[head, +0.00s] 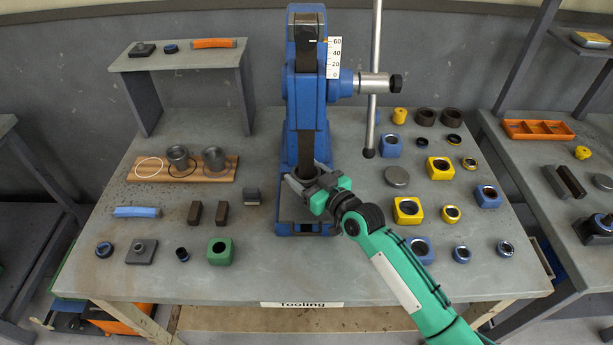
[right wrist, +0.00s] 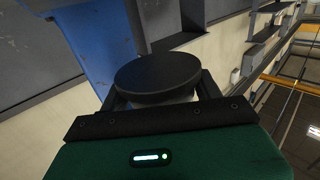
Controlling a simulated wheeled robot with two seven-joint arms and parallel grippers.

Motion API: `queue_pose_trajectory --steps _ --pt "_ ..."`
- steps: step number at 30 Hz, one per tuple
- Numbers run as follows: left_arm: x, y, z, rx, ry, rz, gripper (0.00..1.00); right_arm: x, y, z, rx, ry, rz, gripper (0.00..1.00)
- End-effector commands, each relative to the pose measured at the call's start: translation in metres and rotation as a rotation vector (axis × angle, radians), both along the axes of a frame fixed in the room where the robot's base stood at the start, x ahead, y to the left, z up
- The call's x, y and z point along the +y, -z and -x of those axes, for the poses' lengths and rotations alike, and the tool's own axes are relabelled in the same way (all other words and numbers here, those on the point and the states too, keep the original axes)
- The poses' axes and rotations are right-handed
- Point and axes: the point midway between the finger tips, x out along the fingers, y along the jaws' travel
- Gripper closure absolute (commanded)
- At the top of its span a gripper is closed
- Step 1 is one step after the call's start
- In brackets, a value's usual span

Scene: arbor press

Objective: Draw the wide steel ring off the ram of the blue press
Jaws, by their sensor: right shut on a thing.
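The blue press (head: 304,90) stands upright at the middle of the bench, its dark ram (head: 307,148) pointing down. A grey steel ring (head: 307,174) shows at the ram's lower end, partly hidden by my gripper. My right gripper (head: 308,188) reaches in from the front right and is shut on the ring, with a finger on each side. In the right wrist view a dark round face (right wrist: 157,76) sits between the fingers; I cannot tell whether it is the ring's or the ram's. How far the ring sits along the ram is hidden. My left gripper is out of view.
A wooden board (head: 228,176) at left bears two grey steel cups or rings and a bare white circle (head: 149,167). Several yellow and blue blocks and rings fill the right side, including a yellow block (head: 408,210). The press lever (head: 374,80) hangs right of the ram.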

Motion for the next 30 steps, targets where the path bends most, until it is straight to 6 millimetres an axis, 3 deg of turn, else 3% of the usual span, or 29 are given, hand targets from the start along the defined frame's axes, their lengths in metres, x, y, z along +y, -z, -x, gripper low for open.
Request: queue_pose_trajectory --steps 10,30 --pt "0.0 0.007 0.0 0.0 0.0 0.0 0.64 0.0 0.013 0.001 0.008 -0.001 0.005 0.67" --pt "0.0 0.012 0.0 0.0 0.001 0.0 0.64 0.0 0.017 0.0 0.002 -0.001 0.002 0.67"
